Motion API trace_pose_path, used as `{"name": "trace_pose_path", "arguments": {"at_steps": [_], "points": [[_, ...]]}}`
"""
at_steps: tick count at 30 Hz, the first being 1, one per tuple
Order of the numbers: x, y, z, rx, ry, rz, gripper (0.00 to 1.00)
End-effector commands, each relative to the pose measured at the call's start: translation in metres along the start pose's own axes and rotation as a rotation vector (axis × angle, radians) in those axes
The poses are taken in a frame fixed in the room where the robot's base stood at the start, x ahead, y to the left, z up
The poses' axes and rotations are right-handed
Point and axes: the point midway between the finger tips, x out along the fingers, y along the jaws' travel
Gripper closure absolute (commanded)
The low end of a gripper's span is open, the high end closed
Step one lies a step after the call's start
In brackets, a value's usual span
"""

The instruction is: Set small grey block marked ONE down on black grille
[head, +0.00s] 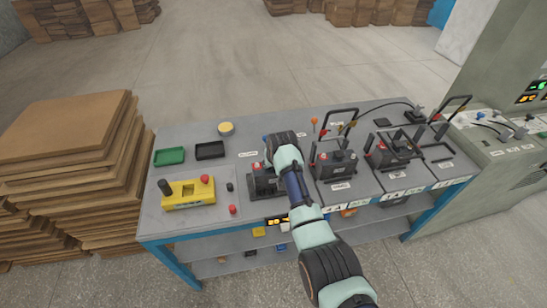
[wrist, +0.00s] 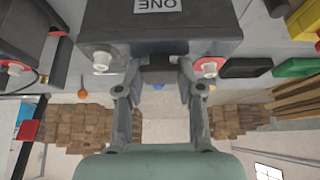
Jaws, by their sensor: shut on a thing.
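The small grey block marked ONE (wrist: 190,28) is a dark box with a white label, a pale terminal and a red-ringed one. It fills the top of the wrist view. My gripper (wrist: 158,82) is shut on a dark part at the block's edge. In the head view the block (head: 262,183) is partly hidden behind my gripper (head: 277,160), at the table's middle left. I cannot tell whether it touches the table. No black grille is clear; a black tray (head: 210,150) and a dark flat square (head: 383,122) lie on the table.
Two similar dark blocks with upright handles, one nearer (head: 335,168) and one farther right (head: 393,153), stand right of my arm. A yellow box (head: 188,193) and green tray (head: 170,156) are at left. Cardboard stacks (head: 60,150) stand beside the table.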

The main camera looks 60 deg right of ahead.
Motion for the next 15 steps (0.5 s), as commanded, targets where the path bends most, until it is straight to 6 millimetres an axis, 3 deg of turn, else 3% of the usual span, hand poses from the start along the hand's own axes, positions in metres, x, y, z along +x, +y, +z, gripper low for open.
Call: {"name": "trace_pose_path", "arguments": {"at_steps": [12, 13, 15], "points": [[0.0017, -0.0001, -0.0023, 0.0, 0.012, 0.0, 1.0], [0.0049, 0.0, 0.0022, 0.0, 0.003, 0.0, 0.61], [0.0044, 0.0, 0.0019, 0.0, 0.003, 0.0, 0.5]]}}
